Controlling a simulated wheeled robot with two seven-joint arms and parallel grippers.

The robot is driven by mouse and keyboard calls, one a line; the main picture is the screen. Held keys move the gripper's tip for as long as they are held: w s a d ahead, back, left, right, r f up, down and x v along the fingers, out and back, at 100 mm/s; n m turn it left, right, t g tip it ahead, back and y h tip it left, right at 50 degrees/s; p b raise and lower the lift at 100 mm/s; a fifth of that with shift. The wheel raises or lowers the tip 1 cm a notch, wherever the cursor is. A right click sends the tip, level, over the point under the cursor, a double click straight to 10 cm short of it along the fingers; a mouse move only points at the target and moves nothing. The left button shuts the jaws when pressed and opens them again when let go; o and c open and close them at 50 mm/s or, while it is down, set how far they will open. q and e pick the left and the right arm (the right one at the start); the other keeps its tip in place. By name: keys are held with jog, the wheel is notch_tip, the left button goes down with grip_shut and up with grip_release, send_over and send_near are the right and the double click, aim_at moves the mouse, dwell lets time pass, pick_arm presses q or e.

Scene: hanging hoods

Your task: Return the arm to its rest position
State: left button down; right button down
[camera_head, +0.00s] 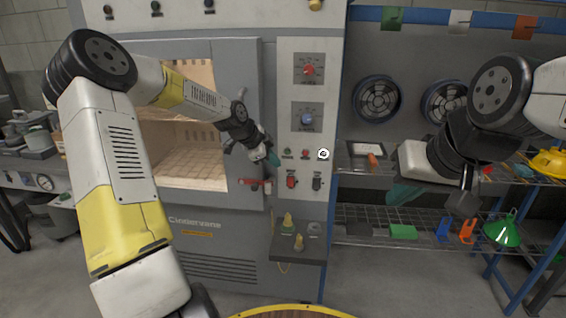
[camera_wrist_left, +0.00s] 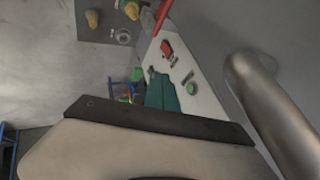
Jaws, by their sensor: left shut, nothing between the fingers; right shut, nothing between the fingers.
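My left arm reaches in from the left across the front of a grey furnace cabinet (camera_head: 195,245). My left gripper (camera_head: 272,159), with teal fingers, is shut and empty in front of the furnace's control panel (camera_head: 306,130), near its buttons. In the left wrist view its teal fingers (camera_wrist_left: 165,92) are together, with the panel's red switch (camera_wrist_left: 167,48) beyond them. My right gripper (camera_head: 402,193) is shut and empty in front of the shelves at the right. Its fingers are partly hidden by my own arm.
The lit furnace chamber (camera_head: 180,155) shows at the left. A thick metal handle (camera_wrist_left: 265,100) is close to my left gripper in the wrist view. A yellow-rimmed round top (camera_head: 290,309) is at the bottom.

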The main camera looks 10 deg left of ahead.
pick_arm(q)
jog(key=shift+s, duration=0.1)
jog(key=s+r+n+y, duration=0.1)
jog(key=s+r+n, duration=0.4)
jog(key=s, duration=0.7)
jog(key=s+r+n+y, duration=0.1)
jog(key=s+r+n, duration=0.4)
jog(key=s, duration=0.7)
jog(key=s+r+n, duration=0.4)
jog(key=s+n, duration=0.2)
jog(key=s, duration=0.7)
jog(key=shift+a+r+y, duration=0.35)
jog(key=shift+r+y, duration=0.05)
